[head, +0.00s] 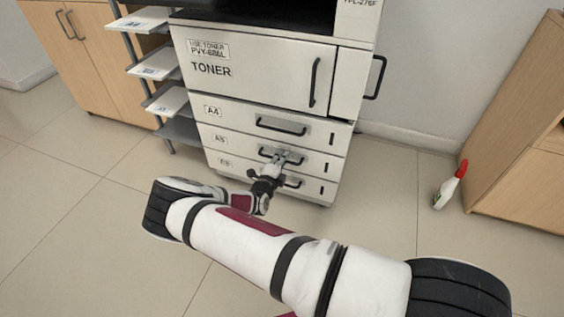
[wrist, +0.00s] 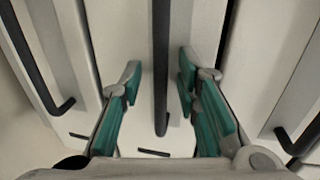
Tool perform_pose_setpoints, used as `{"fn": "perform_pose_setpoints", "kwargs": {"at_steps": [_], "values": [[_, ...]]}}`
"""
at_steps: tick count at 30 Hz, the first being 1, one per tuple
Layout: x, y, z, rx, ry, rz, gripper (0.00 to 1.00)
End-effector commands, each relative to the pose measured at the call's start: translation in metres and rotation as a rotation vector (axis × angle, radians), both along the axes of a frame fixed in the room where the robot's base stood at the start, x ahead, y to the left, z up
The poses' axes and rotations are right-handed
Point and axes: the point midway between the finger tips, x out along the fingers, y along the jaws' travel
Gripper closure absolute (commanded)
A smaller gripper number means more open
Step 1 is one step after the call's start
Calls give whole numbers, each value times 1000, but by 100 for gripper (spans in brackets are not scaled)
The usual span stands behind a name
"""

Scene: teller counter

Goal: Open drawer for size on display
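A light grey printer cabinet has three stacked drawers, all flush: the A4 drawer (head: 235,113), the A5 drawer (head: 235,144) below it, and a bottom drawer (head: 235,170) whose small label is hard to read. Each has a black bar handle. My gripper (head: 279,160) is at the A5 drawer's handle (head: 265,152). In the wrist view my gripper (wrist: 160,70) is open, its green-padded fingers on either side of the middle black handle (wrist: 161,85), with gaps on both sides. No display showing a size is in view.
The toner door (head: 250,75) above the drawers is shut. Shelves with paper stacks (head: 155,68) stand to the left. A white and green bottle with a red top (head: 447,189) stands on the floor near a wooden cabinet (head: 525,150). Floor before the drawers is clear except for my arm.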

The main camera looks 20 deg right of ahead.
Motion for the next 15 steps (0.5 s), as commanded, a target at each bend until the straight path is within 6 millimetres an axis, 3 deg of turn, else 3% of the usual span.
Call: {"fn": "perform_pose_setpoints", "kwargs": {"at_steps": [6,10,15], "values": [[0,0,0,0,0,0,72],[0,0,0,0,0,0,100],[0,0,0,0,0,0,100]]}}
